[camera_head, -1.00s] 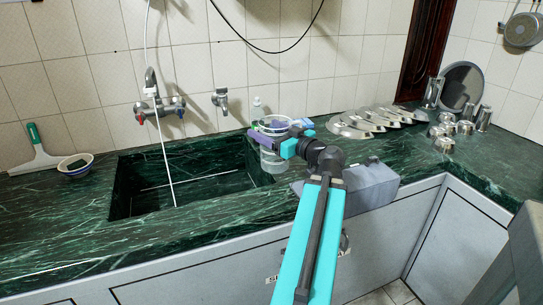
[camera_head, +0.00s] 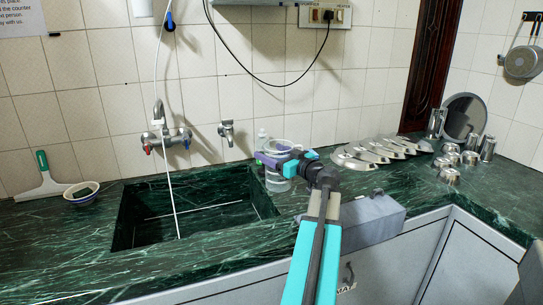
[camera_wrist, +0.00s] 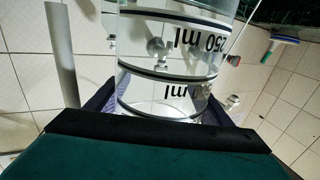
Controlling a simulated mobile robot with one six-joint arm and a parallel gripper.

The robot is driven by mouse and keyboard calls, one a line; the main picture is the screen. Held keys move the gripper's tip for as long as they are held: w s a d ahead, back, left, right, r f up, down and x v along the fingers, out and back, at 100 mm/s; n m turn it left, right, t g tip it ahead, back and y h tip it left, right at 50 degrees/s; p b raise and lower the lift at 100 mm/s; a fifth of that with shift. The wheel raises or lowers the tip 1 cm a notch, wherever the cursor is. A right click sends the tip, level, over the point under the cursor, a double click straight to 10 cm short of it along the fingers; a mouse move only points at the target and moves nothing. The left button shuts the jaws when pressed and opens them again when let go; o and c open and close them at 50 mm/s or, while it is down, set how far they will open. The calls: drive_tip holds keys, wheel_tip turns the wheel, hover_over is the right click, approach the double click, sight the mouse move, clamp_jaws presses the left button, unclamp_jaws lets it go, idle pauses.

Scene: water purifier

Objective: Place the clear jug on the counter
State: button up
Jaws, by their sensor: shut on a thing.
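The clear jug (camera_head: 278,184) is a see-through cylinder with a round rim, at the right edge of the sink in the head view. My gripper (camera_head: 277,163) is shut on it near its upper part. The wrist view shows the jug (camera_wrist: 172,62) between the dark fingers, with black rings and "ml" markings upside down in the picture. The green marble counter (camera_head: 60,245) runs along the wall. My gripper and arm hide part of the jug, and I cannot tell whether its base touches the counter.
The sink (camera_head: 190,212) is an open drop left of the jug. Metal lids (camera_head: 365,157) and steel cups (camera_head: 455,160) fill the right side. A grey box (camera_head: 372,218) is at the front edge. A bowl (camera_head: 82,192) sits left.

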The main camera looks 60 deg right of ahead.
drive_tip(key=shift+w+d+f+p, duration=0.15)
drive_tip(key=shift+w+d, duration=0.75)
drive_tip(key=shift+d, duration=0.3)
drive_tip(key=shift+w+d+f+p, duration=0.1)
drive_tip(key=shift+w+d+p, duration=0.05)
drive_tip(key=shift+w+d, duration=0.9)
drive_tip(key=shift+s+d, duration=0.15)
drive_tip(key=shift+d, duration=0.05)
drive_tip(key=shift+d+f, duration=0.15)
drive_tip(key=shift+f, duration=0.75)
drive_tip(key=shift+d+f, duration=0.15)
drive_tip(key=shift+f, duration=0.95)
drive_tip(key=o, duration=1.2)
drive_tip(key=shift+c, duration=0.2)
drive_tip(key=shift+r, duration=0.2)
drive_tip(key=v, duration=1.1)
drive_tip(key=shift+s+a+b, duration=0.15)
drive_tip(key=shift+s+b, duration=0.15)
drive_tip(key=shift+b, duration=0.1)
